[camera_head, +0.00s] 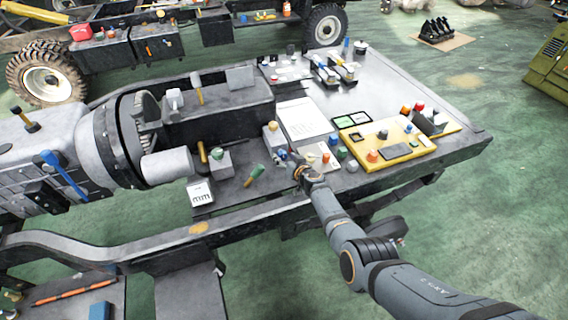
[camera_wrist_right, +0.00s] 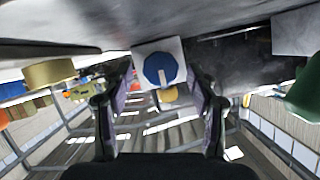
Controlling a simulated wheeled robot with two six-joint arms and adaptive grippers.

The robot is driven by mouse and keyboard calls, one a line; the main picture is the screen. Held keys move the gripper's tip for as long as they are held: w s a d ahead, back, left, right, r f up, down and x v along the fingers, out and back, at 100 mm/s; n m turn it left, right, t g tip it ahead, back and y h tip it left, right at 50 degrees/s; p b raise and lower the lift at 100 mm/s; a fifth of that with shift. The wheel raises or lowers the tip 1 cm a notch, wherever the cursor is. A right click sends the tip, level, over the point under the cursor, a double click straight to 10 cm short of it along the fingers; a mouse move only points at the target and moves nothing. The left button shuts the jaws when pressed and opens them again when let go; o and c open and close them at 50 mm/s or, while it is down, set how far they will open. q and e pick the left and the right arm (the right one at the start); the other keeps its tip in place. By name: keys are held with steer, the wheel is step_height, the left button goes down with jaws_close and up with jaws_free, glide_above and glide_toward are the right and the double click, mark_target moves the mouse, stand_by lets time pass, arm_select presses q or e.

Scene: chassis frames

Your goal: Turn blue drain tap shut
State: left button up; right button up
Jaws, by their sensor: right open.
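A round blue tap (camera_wrist_right: 160,70) with a pale bar pointing down its face sits on a white square plate (camera_wrist_right: 142,50) in the right wrist view. My right gripper (camera_wrist_right: 160,84) is open, with one finger on each side of the blue tap. I cannot tell whether the fingers touch it. In the head view my right gripper (camera_head: 292,163) is at the chassis's near edge, beside a small blue part (camera_head: 281,154) that is mostly hidden. A blue T-shaped handle (camera_head: 62,172) lies on the grey drum housing at the left. My left gripper is not in view.
Right of my gripper is a yellow panel (camera_head: 400,158) with buttons and knobs. A green-handled part (camera_head: 254,174) and a grey block with a green knob (camera_head: 218,158) stand left of it. A white sheet (camera_head: 303,118) lies behind. Green floor is clear in front.

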steer(key=shift+w+a+f+b, duration=0.25)
steer(key=shift+w+b, duration=0.1)
steer(key=shift+w, duration=0.25)
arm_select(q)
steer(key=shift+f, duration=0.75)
arm_select(e)
steer(key=c, duration=1.2)
steer(key=shift+o, duration=0.2)
steer(key=m+y+b, duration=0.1)
steer(key=b, duration=0.1)
steer(key=f+m+y+b, duration=0.1)
steer(key=m+b, duration=0.1)
steer(key=b, duration=0.1)
steer(key=shift+d, duration=0.15)
steer(key=shift+r+m+b, duration=0.15)
steer(key=shift+m+b, duration=0.15)
steer(key=shift+b, duration=0.25)
steer(key=shift+r+y, duration=0.2)
steer(key=shift+y, duration=0.1)
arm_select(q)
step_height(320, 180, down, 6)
arm_select(e)
steer(key=shift+r, duration=0.15)
